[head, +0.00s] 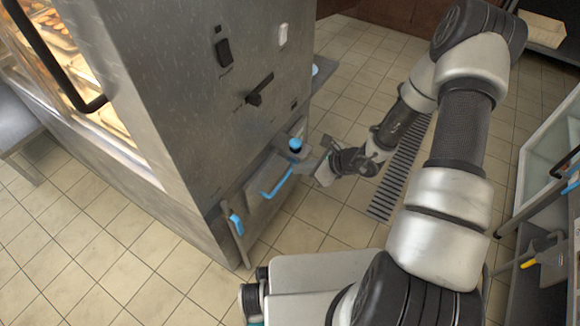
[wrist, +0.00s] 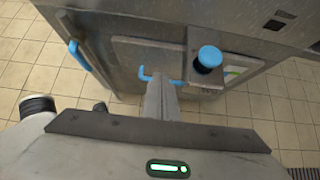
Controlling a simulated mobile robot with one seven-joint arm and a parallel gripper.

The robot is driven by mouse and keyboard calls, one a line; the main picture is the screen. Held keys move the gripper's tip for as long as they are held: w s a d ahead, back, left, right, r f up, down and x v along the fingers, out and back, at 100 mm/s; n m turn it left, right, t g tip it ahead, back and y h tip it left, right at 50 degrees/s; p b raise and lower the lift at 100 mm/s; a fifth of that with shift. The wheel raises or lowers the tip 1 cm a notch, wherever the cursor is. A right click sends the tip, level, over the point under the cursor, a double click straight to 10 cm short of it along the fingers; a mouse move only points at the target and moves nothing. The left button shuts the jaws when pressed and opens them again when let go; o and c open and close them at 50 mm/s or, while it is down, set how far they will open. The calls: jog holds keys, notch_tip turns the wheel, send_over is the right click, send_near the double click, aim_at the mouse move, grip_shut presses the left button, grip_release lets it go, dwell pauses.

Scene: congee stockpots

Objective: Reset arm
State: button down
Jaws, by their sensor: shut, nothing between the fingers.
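My arm reaches forward from the right in the head view, bent down toward a steel cabinet (head: 215,120). My gripper (head: 308,166) is at the cabinet's lower right, in front of a blue knob (head: 295,145) and a blue bar handle (head: 277,184). In the wrist view my gripper (wrist: 163,88) is shut and empty, its fingers pointing toward the cabinet. They overlap the bar handle (wrist: 147,74) and hide part of it; I cannot tell whether they touch it. The blue knob (wrist: 209,57) is just right of the fingers.
Another blue handle (head: 236,225) is at the cabinet's lower front. A black lever (head: 259,90) and a black switch (head: 223,50) stick out above. A floor drain (head: 400,170) lies under my arm. A glass-sided unit (head: 550,130) stands right. Open tiled floor lies left.

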jog(key=shift+s+d+r, duration=0.3)
jog(key=shift+d+r, duration=0.1)
jog(key=shift+r, duration=0.05)
jog(key=s+a+r+n+g, duration=0.1)
jog(key=s+a+r+n, duration=0.15)
jog(key=r+n, duration=0.75)
jog(key=s+a+r+n+g, duration=0.25)
jog(key=r+n, duration=0.25)
jog(key=r, duration=1)
jog(key=s+d+r+n+t+h, duration=0.2)
jog(key=s+d+r+n+h, duration=0.25)
jog(key=s+r, duration=0.35)
jog(key=s+d+r+n+t+h, duration=0.2)
jog(key=s+d+r+n+h, duration=0.1)
jog(key=s+d+r+n, duration=0.45)
notch_tip(320, 180, up, 20)
jog(key=s+a+m+p, duration=0.1)
jog(key=p, duration=1.9)
jog(key=shift+a+m+p, duration=0.25)
jog(key=shift+m+p, duration=0.05)
jog(key=shift+m, duration=0.1)
jog(key=shift+g, duration=0.25)
